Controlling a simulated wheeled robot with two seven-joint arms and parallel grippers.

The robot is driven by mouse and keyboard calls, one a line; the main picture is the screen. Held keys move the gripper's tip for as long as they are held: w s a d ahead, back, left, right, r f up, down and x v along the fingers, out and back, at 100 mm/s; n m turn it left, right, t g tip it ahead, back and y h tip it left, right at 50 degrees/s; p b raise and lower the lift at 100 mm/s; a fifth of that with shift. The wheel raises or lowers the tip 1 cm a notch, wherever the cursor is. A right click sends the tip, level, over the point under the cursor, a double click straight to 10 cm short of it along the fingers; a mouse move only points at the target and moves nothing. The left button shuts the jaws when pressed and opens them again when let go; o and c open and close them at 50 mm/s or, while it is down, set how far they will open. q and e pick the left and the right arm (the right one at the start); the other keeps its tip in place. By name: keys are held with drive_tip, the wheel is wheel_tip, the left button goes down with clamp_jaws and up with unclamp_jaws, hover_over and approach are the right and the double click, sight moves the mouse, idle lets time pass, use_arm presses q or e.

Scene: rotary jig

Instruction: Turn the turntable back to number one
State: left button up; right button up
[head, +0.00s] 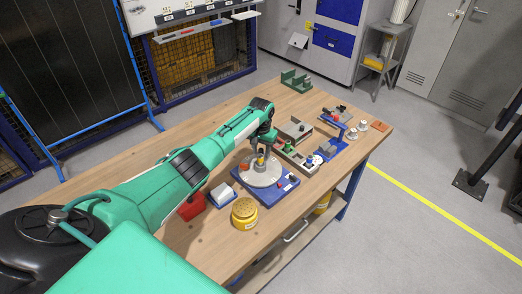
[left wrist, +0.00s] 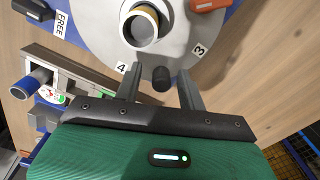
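The grey turntable (head: 259,178) sits on a blue base (head: 279,198) near the bench's front edge. In the left wrist view its disc (left wrist: 100,38) shows labels 4 and 3 near the gripper. A dark upright peg (left wrist: 161,77) stands at the rim between those labels. A ring-shaped cup (left wrist: 141,26) and an orange part (left wrist: 207,5) sit on the disc. My left gripper (head: 261,148) is over the turntable. In the wrist view its fingers (left wrist: 160,90) are apart on either side of the peg, with gaps showing. My right gripper is out of view.
A yellow round container (head: 244,213), a red bin (head: 192,206) and a blue-and-white block (head: 223,194) stand close by. A tray of parts (head: 297,158) and a blue fixture (head: 333,148) lie beyond the turntable. Bare wood (head: 185,245) is free at the front left.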

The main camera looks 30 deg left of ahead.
use_arm(q)
drive_tip(key=shift+r, duration=0.1)
drive_tip(key=shift+r, duration=0.35)
wheel_tip(320, 180, up, 13)
drive_tip(key=b, duration=0.3)
